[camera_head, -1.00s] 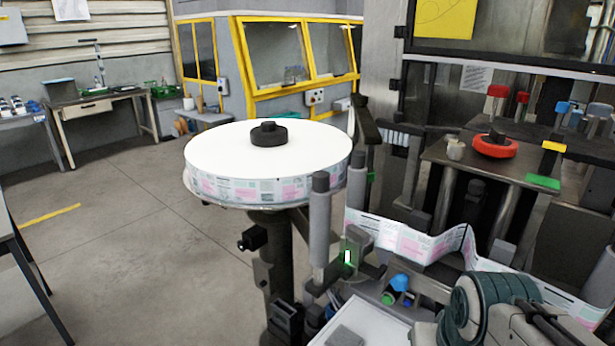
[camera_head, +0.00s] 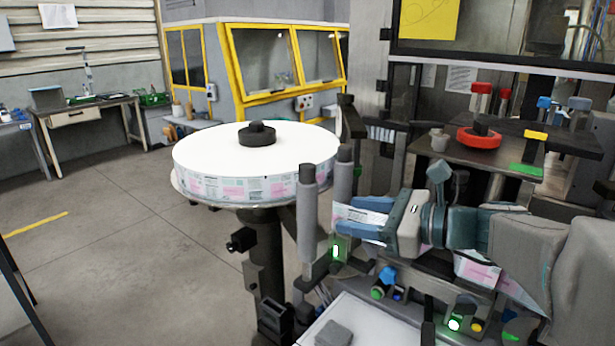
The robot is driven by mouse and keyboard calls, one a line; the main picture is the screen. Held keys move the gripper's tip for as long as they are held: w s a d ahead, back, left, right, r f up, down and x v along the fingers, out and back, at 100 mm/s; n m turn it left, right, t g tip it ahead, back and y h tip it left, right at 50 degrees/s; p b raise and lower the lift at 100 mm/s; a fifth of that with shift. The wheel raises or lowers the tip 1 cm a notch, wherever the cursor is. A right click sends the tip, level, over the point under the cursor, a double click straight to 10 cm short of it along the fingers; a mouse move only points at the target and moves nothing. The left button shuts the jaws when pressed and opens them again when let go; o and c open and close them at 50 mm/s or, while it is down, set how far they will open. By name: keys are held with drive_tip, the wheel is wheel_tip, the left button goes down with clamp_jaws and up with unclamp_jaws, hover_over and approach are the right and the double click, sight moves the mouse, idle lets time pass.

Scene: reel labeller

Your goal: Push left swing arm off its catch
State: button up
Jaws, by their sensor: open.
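My gripper (camera_head: 345,213) has come in from the right with its blue fingers pointing left. The fingers are apart, with the label web (camera_head: 368,216) showing between and behind them. Their tips are close to the right one of two upright grey rollers (camera_head: 343,185); I cannot tell if they touch. A dark arm (camera_head: 351,118) stands upright at the reel's right edge. I cannot tell for sure which part is the left swing arm, and its catch is not clearly visible. A green-lit block (camera_head: 337,250) sits below the rollers.
The large white reel (camera_head: 225,150) on its dark post is left of the rollers. A shelf with a red ring (camera_head: 479,138) is at the back right. Blue, green and yellow knobs (camera_head: 388,275) lie below my gripper. Open floor is at the left.

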sight(307, 172)
wheel_tip(307, 172, up, 3)
drive_tip(key=w+d+m+t+y, duration=0.1)
drive_tip(key=w+d+m+t, duration=0.1)
drive_tip(key=w+m, duration=0.1)
drive_tip(key=p+x, duration=0.1)
drive_tip(key=x, duration=0.7)
drive_tip(key=p+x, duration=0.1)
drive_tip(key=x, duration=0.4)
drive_tip(key=shift+a+r+p, duration=0.15)
drive_tip(key=shift+r+p, duration=0.1)
drive_tip(key=shift+p, duration=0.1)
clamp_jaws()
